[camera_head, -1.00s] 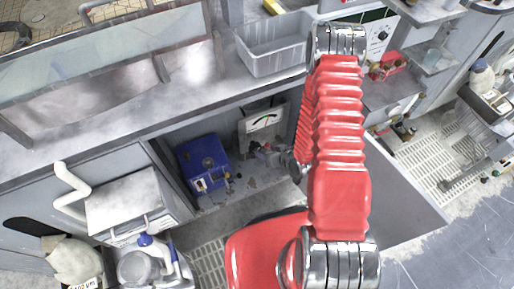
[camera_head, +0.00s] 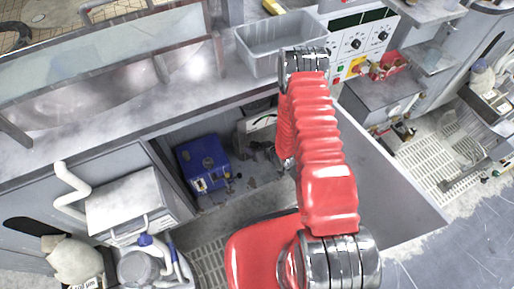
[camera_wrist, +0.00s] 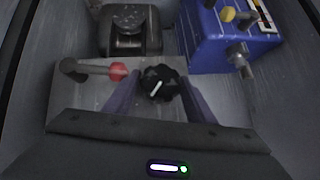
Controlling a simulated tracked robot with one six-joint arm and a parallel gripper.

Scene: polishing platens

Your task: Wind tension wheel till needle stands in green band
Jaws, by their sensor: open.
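A black lobed wheel (camera_wrist: 159,83) with a white mark sits on a grey plate (camera_wrist: 85,107) in the wrist view. My gripper (camera_wrist: 158,93) is open, with one dark finger on each side of the wheel; whether they touch it I cannot tell. In the head view, a gauge with a pale face (camera_head: 263,122) stands inside the open cabinet, partly covered by my red arm. Its needle and green band are too small and hidden to read. My gripper is not clearly visible there.
A lever with a red ball (camera_wrist: 117,71) is close left of the wheel in the wrist view. A blue box (camera_head: 202,162) stands left of the gauge. The cabinet's open door (camera_head: 390,175) is to the right, and the worktop edge (camera_head: 120,140) runs above.

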